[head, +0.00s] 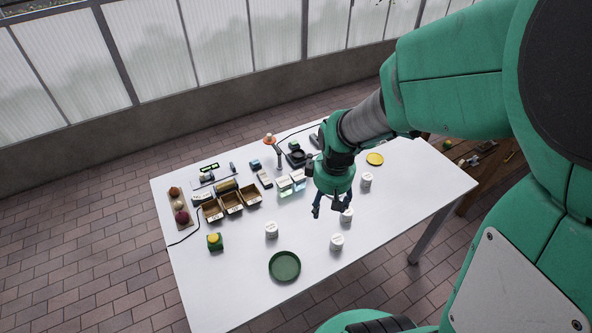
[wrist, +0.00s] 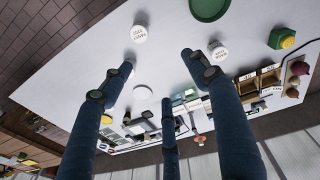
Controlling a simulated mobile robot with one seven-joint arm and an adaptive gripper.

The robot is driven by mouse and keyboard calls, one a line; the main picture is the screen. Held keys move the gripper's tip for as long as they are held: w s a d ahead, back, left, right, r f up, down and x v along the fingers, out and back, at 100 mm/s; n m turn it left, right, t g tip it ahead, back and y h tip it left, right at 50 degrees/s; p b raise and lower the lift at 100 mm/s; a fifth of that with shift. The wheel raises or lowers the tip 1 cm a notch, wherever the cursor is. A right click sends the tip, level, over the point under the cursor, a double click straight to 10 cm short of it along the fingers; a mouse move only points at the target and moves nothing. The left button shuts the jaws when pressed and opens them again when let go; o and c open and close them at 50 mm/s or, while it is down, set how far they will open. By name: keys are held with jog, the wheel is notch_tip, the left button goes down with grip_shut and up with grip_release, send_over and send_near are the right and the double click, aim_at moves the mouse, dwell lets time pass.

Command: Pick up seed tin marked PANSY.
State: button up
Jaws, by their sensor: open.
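Several white, round, lidded tins stand on the white table (head: 225,300). One tin (head: 271,230) is left of my gripper, one (head: 337,242) is in front of it, one (head: 346,215) is partly hidden beside its fingers, and one (head: 366,180) is behind to the right. The lids carry small dark print, too small to read, so I cannot tell which is PANSY. My gripper (head: 328,207) is open and empty above the table. In the wrist view, a tin (wrist: 139,33) is beyond the fingers, another (wrist: 218,52) sits by the right fingertip, and a plain-looking one (wrist: 143,92) lies between the fingers.
A green dish (head: 284,266) lies near the front edge. A green and yellow block (head: 215,241), open brown boxes (head: 232,202) and a board with round items (head: 180,208) are at left.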

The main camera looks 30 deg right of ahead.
jog(key=n+g, duration=0.1)
send_over(338, 239)
notch_tip(338, 239, down, 10)
jog(key=shift+a+f, duration=0.2)
jog(key=shift+a, duration=0.05)
jog(key=shift+d+f+b, duration=0.1)
jog(key=shift+f+b, duration=0.75)
jog(key=shift+f, duration=3.4)
jog(key=shift+f, duration=0.1)
jog(key=shift+w+d+f+b, duration=0.1)
jog(key=shift+f+b, duration=0.3)
jog(key=shift+f, duration=0.9)
jog(key=shift+d+f+b, duration=0.1)
jog(key=shift+f+b, duration=0.3)
jog(key=shift+f, duration=0.85)
jog(key=c, duration=1.3)
